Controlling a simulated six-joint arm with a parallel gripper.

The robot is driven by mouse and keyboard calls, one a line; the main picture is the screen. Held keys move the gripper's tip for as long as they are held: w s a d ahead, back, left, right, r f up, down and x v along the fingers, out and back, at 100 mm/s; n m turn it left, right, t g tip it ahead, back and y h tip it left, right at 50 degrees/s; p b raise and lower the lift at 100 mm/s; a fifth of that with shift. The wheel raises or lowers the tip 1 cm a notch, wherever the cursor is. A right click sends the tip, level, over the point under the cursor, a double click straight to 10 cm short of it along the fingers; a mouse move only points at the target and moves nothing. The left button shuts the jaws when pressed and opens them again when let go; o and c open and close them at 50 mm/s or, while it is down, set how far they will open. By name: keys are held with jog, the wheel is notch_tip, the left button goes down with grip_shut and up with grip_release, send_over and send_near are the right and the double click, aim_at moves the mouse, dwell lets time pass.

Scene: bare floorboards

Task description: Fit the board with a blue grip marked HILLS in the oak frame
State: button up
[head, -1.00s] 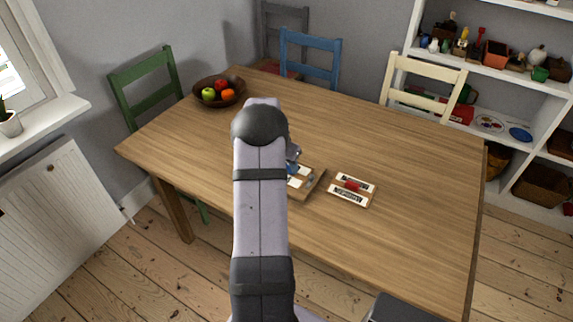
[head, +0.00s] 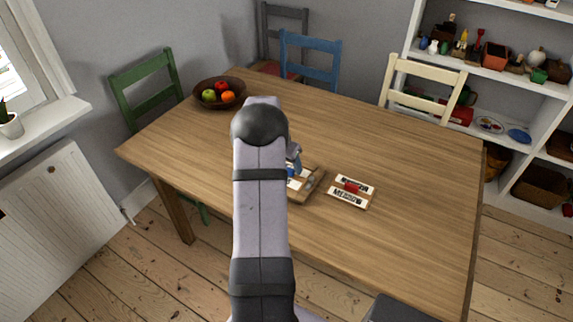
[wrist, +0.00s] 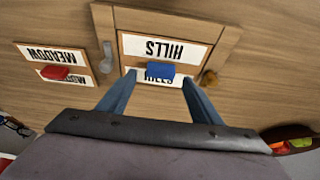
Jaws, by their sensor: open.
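The HILLS board (wrist: 135,44) is white, with its name printed twice and a blue grip (wrist: 160,69) across its middle. It lies within the border of the oak frame (wrist: 175,20); I cannot tell whether it sits fully down. My gripper (wrist: 158,80) is open, its two fingers spread to either side of the blue grip, with gaps between. In the head view the frame (head: 315,189) and the board (head: 297,183) show partly, behind my arm. A grey latch-like piece (wrist: 107,56) is at the frame's left edge and a brown knob (wrist: 209,77) at its right.
A MEADOW board with a red grip (wrist: 54,73) lies apart from the frame; it also shows in the head view (head: 346,199). A fruit bowl (head: 206,101) stands at the table's far left corner. The right part of the table (head: 420,190) is clear.

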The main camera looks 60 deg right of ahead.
jog(key=shift+r+p, duration=1.45)
jog(key=shift+r, duration=1.3)
jog(key=w+a+r+n+y, duration=0.1)
jog(key=w+a+r+n, duration=0.15)
jog(key=a, duration=0.65)
jog(key=w+a+r+n+t, duration=0.1)
jog(key=w+a+n, duration=0.25)
jog(key=a, duration=0.45)
jog(key=w+a+r+n+y, duration=0.1)
jog(key=w+a+n, duration=0.15)
jog(key=a, duration=0.65)
jog(key=s+a+n+g+y, duration=0.1)
jog(key=s+a+n, duration=0.45)
jog(key=a, duration=0.75)
jog(key=s+a+n+y, duration=0.1)
jog(key=s+a+n, duration=0.45)
jog(key=a, duration=0.75)
notch_tip(320, 180, down, 20)
jog(key=s+m+b, duration=0.1)
jog(key=b, duration=1.8)
jog(key=shift+s+d+b, duration=0.2)
jog(key=shift+s+b, duration=0.05)
jog(key=shift+b, duration=0.15)
